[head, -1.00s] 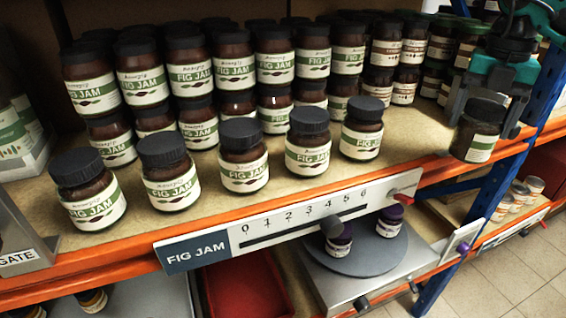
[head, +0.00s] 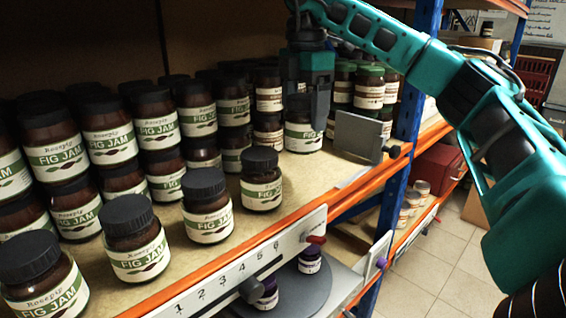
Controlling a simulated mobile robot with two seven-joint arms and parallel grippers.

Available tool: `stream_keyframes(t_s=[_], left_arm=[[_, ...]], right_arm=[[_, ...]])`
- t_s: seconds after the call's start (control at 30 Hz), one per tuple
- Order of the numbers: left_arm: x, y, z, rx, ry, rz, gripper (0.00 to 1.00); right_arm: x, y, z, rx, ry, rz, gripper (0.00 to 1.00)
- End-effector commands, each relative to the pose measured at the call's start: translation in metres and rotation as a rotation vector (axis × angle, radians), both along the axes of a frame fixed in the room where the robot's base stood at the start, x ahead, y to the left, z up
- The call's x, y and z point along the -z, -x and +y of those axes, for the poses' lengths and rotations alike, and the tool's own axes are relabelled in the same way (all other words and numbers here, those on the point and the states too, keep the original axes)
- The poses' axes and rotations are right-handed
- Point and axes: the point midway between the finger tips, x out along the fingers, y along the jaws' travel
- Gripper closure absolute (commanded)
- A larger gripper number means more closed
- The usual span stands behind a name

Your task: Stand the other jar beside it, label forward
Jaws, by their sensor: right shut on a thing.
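My right gripper (head: 308,98) reaches in over the shelf from the right and is shut on a jar (head: 302,137) of fig jam. The jar is upright, its green-banded label partly showing toward the front; one finger covers part of it. I cannot tell whether its base touches the shelf. Fig jam jars with dark lids stand in a front row, labels forward: the closest to the held jar (head: 261,182), then another (head: 207,208), another (head: 136,243) and one at the lower left (head: 42,275). My left gripper is not in view.
More fig jam jars (head: 108,142) are stacked behind. A grey upright plate (head: 358,137) stands at the shelf's right end. Green-lidded jars (head: 369,88) are behind it. A numbered rail (head: 225,272) runs along the front edge. Purple-lidded jars (head: 310,261) stand on a round plate below.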

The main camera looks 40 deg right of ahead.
Motion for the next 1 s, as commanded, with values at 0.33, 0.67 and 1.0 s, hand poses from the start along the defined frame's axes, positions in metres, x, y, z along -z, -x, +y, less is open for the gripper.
stream_keyframes(t_s=[0.33,0.67,1.0], left_arm=[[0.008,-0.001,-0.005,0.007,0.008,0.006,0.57],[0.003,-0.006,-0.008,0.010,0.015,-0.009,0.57],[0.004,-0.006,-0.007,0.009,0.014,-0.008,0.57]], right_arm=[[0.041,0.000,-0.001,0.000,0.000,-0.002,0.82],[0.073,0.000,0.000,0.000,-0.001,-0.004,0.82],[0.077,0.000,0.000,0.000,-0.001,-0.002,0.21]])
